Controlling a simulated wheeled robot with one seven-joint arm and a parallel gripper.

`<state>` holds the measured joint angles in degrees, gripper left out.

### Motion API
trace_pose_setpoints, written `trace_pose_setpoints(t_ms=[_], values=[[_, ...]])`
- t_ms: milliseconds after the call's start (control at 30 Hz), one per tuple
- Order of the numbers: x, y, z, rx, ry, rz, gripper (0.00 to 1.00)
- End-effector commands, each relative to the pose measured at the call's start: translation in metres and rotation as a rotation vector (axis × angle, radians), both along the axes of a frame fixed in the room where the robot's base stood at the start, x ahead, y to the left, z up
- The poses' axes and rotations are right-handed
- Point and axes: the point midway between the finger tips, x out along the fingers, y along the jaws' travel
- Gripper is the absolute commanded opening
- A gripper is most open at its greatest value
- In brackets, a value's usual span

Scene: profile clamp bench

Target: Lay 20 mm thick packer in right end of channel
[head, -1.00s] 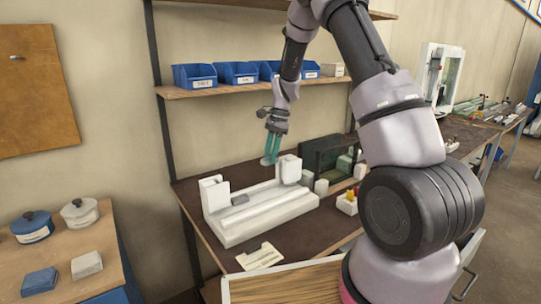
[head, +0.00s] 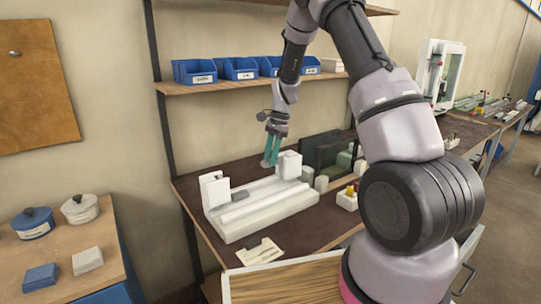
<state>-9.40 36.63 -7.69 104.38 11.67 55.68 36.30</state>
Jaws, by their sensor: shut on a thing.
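The white clamp fixture (head: 268,213) stands on the dark bench, with a long channel running between two upright end blocks. The left block (head: 213,189) and the right block (head: 289,164) rise at its ends. A small grey piece (head: 239,196) lies at the channel's left end. My gripper (head: 270,163) points down beside the right block, its teal fingers close together above or behind the channel's right end. It is shut on a small pale piece, mostly hidden at the fingertips. I cannot tell that piece's thickness or whether it touches the fixture.
A pale card (head: 260,252) lies in front of the fixture. Small pale blocks (head: 321,184) and a dark-framed box (head: 325,153) stand to its right. Blue bins (head: 238,69) sit on the shelf behind. My arm covers part of the bench's right side.

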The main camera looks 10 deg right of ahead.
Motion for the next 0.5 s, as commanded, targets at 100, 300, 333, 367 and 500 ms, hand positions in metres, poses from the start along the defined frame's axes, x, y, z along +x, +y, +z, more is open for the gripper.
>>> trace_pose_setpoints(t_ms=[100,300,333,367,500], values=[[0.000,0.000,-0.004,0.000,0.001,0.000,0.00],[0.000,0.000,-0.010,0.000,0.002,0.001,0.00],[0.000,0.000,-0.011,-0.001,0.002,0.001,0.00],[0.000,0.000,-0.012,-0.001,0.002,0.001,0.00],[0.000,0.000,-0.016,0.000,0.001,0.000,0.00]])
